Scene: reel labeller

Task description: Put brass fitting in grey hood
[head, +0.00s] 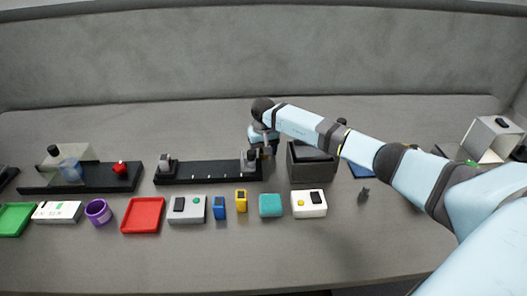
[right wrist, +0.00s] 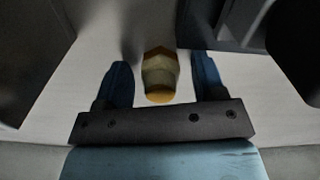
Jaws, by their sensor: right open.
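The brass fitting (right wrist: 159,75), with a hexagonal part and a round yellow end, shows in the right wrist view. It lies between the two blue fingers of my right gripper (right wrist: 163,75), with a gap on each side. The gripper is open. In the head view my right gripper (head: 264,143) is pointed down by the right end of a black rail, and the fitting cannot be made out. My left gripper is out of view.
A dark grey box (head: 312,172) stands just right of my gripper. The black rail (head: 208,172) carries grey end blocks. A translucent cover (head: 78,155) stands at left. A red tray (head: 143,215), purple ring (head: 98,211) and small boxes line the front.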

